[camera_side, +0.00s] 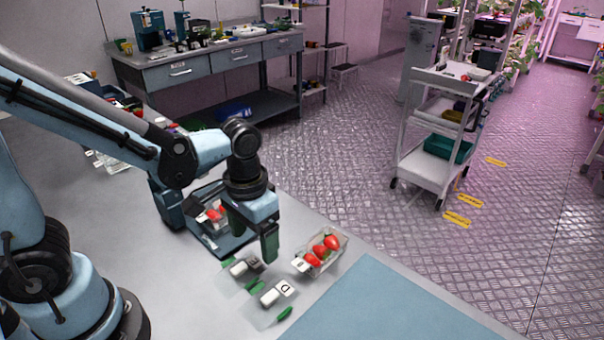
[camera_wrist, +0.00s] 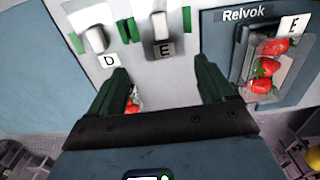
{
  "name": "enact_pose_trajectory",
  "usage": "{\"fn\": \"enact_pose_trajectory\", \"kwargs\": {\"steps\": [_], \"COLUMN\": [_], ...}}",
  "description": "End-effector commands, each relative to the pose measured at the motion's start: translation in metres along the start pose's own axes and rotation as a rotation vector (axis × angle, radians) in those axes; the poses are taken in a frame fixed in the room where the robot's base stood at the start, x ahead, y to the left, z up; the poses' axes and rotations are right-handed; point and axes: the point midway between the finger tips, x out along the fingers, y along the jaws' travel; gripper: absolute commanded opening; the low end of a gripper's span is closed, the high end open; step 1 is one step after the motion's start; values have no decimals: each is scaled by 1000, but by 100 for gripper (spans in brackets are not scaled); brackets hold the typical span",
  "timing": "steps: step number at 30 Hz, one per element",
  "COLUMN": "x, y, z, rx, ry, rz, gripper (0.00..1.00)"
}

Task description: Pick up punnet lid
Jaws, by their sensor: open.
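Two white blocks with letter cards, possibly the handles of clear lids, lie on the grey table: E (camera_side: 240,268) and D (camera_side: 271,297). In the wrist view D (camera_wrist: 97,38) is at upper left and E (camera_wrist: 159,26) at upper middle, with green strips beside them. I cannot make out clear lid edges. My gripper (camera_wrist: 165,75) is open, with E showing beyond the gap between its fingers. In the side view one green finger hangs above the table beside E. A clear punnet of strawberries (camera_side: 320,254) stands to its right.
A dark tray (camera_side: 232,243) marked Relvok in the wrist view (camera_wrist: 236,40) holds another strawberry punnet (camera_wrist: 265,68), labelled E. A blue mat (camera_side: 390,305) covers the table's front right. Other items lie at the back left of the table.

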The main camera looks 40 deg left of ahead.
Motion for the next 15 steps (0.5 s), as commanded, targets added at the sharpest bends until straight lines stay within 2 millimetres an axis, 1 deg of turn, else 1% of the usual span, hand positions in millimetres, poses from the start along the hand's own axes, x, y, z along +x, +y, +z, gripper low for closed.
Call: {"fn": "enact_pose_trajectory", "kwargs": {"steps": [4, 9, 15], "x": [11, 29, 46], "y": [-3, -7, -7], "z": [2, 6, 6], "rx": [-1, -1, 0], "ry": [0, 0, 0], "rz": [0, 0, 0], "gripper": [82, 82, 82]}}
